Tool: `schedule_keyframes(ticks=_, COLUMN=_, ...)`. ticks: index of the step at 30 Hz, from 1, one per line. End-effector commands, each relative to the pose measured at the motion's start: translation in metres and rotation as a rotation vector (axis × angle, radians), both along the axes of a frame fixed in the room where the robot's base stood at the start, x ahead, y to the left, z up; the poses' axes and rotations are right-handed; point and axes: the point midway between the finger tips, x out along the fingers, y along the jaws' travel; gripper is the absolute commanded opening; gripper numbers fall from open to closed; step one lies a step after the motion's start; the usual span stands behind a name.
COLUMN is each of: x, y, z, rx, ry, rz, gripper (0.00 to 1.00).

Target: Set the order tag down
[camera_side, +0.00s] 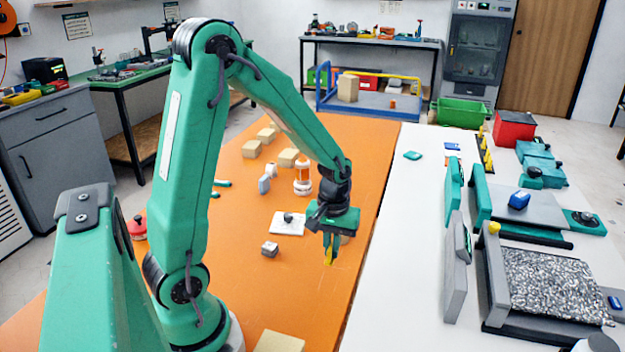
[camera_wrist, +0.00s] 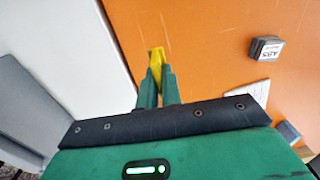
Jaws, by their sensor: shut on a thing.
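My gripper (camera_side: 329,240) is shut on a small yellow piece, which I take to be the order tag (camera_side: 329,256), pointing down over the orange table top (camera_side: 345,285). In the wrist view the yellow tag (camera_wrist: 157,57) sticks out from between the green fingers of my gripper (camera_wrist: 159,80). The fingers hide part of the tag. I cannot tell whether its lower end touches the table.
A small grey labelled block (camera_side: 270,249) and a white card (camera_side: 288,222) lie left of my gripper. A white bottle with an orange band (camera_side: 303,178) and tan blocks stand farther back. A white table (camera_side: 405,250) with printers adjoins on the right.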

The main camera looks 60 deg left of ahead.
Motion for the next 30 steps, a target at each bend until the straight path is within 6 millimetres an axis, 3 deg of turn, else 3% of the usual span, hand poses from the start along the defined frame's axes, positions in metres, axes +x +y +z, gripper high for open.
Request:
schedule_keyframes(ticks=7, x=0.005, y=0.017, z=-0.011, rx=0.000, ry=0.000, rz=0.001, gripper=0.00)
schedule_keyframes(ticks=14, x=0.005, y=0.018, z=-0.013, rx=0.000, ry=0.000, rz=0.000, gripper=0.00)
schedule_keyframes(ticks=24, x=0.005, y=0.018, z=-0.043, rx=0.000, ry=0.001, rz=0.000, gripper=0.00)
schedule_keyframes(ticks=30, x=0.005, y=0.018, z=-0.051, rx=0.001, ry=-0.001, rz=0.000, gripper=0.00)
